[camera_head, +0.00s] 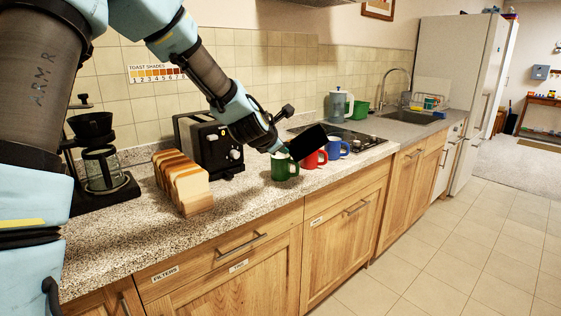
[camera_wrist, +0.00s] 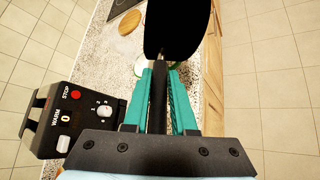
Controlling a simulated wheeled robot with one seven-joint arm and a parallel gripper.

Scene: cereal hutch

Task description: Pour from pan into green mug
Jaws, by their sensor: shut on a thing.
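The black pan (camera_head: 309,144) is held in the air above the mugs and looks tilted; its contents cannot be seen. My gripper (camera_head: 279,151) is shut on the pan's handle. In the wrist view, the handle (camera_wrist: 158,98) lies between the teal fingers of my gripper (camera_wrist: 160,70), with the dark pan (camera_wrist: 178,28) beyond them. The green mug (camera_head: 284,169) stands upright on the counter just below my gripper and the near end of the pan. In the wrist view, a pale round rim shows partly behind the pan.
A red mug (camera_head: 314,160) and a blue mug (camera_head: 337,148) stand right of the green mug, close under the pan. A black toaster (camera_head: 210,145), sliced bread (camera_head: 182,183) and a coffee maker (camera_head: 98,165) are to the left. The cooktop (camera_head: 352,137) lies behind the mugs.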

